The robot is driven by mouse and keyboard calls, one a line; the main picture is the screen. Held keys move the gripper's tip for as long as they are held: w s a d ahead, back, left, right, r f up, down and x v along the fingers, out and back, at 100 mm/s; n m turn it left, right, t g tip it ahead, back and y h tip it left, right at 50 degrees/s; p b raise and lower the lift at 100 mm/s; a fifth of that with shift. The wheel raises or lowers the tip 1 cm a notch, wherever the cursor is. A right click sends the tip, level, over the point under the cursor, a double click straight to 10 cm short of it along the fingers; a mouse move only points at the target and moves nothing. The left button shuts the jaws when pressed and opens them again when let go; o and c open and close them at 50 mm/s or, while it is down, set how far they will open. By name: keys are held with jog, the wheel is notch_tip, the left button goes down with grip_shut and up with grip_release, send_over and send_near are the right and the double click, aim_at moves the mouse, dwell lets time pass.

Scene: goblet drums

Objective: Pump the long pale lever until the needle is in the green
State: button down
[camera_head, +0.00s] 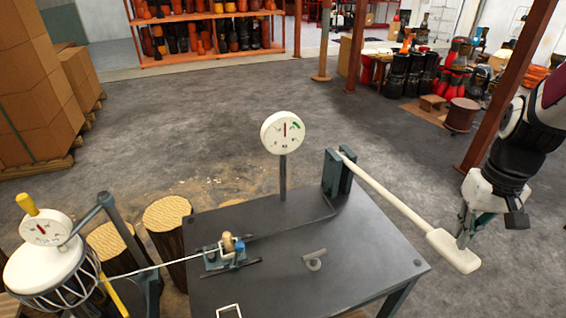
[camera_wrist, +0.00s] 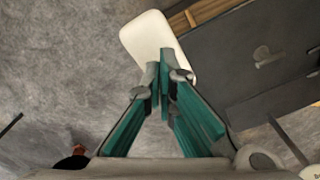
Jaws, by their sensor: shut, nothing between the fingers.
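The long pale lever (camera_head: 390,200) runs from a dark upright bracket (camera_head: 338,172) at the table's back right down to a wide paddle end (camera_head: 455,250) past the table's right edge. My gripper (camera_head: 466,240) is shut and empty, with its fingertips at the paddle's upper side; I cannot tell if they touch. In the wrist view the closed fingertips (camera_wrist: 160,75) overlap the white paddle (camera_wrist: 155,45). The round white gauge (camera_head: 283,132) stands on a post at the table's back. Its red needle points about straight up, left of the green band (camera_head: 296,125).
The dark table (camera_head: 350,255) carries a small clamp device (camera_head: 228,252) and a short grey handle (camera_head: 314,260). A drum with a second dial (camera_head: 46,228) stands at the left. Wooden stumps stand beside the table.

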notch_tip(320, 180, down, 18)
jog(key=b, duration=1.2)
jog(key=r+p, duration=0.5)
jog(key=r, duration=0.1)
jog(key=r+p, duration=0.4)
jog(key=r, duration=0.2)
jog(key=r+p, duration=0.5)
jog(key=r, duration=0.1)
jog(key=shift+s+p, duration=0.25)
jog(key=shift+p, duration=0.1)
jog(key=shift+r, duration=0.1)
jog(key=shift+w, duration=0.15)
jog(key=shift+d, duration=0.1)
